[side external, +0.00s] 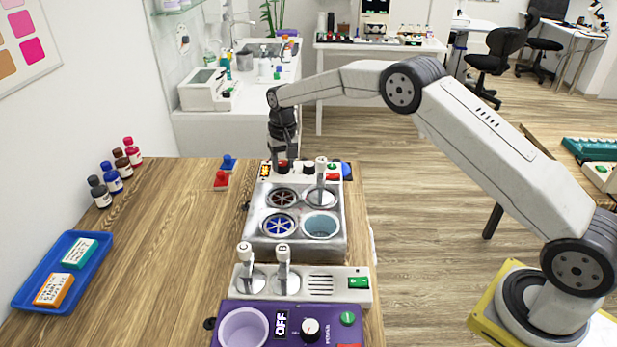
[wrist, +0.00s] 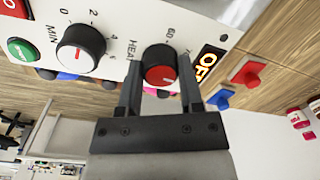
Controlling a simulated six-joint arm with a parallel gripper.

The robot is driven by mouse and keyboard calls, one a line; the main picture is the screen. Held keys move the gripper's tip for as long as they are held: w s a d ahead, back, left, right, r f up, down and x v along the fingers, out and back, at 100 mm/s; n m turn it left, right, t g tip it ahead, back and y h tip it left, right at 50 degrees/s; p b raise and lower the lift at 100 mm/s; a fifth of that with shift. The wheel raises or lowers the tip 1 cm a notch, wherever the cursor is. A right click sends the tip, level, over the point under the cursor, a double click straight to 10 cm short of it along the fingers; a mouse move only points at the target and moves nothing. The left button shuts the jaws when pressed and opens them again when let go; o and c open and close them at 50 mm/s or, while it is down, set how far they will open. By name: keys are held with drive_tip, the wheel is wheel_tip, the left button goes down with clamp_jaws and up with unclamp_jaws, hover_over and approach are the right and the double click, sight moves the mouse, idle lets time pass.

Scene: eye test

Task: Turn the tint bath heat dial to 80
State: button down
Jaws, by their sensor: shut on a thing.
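The tint bath (side external: 251,228) is a grey unit with several round wells, and its white control panel (wrist: 205,30) is at its far end. The heat dial (wrist: 160,75) on that panel has a red face, with the word HEAT and a "60" mark beside it. My gripper (wrist: 159,68) is shut on this dial, one finger on each side. In the side view my gripper (side external: 284,163) reaches down to the panel and partly hides the dial. Where the dial's pointer stands is too small to tell.
A minute dial (wrist: 80,48), green button (wrist: 20,51) and red button (wrist: 14,8) share the panel. A purple unit (side external: 280,311) stands in front.

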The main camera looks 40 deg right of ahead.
sight(284, 164)
drive_tip(key=m, duration=0.4)
idle(0.4)
drive_tip(key=shift+c, duration=1.2)
unclamp_jaws()
drive_tip(key=shift+r, duration=0.15)
drive_tip(key=shift+d+r, duration=0.1)
drive_tip(key=shift+r, duration=3.7)
drive_tip(key=shift+s, duration=0.15)
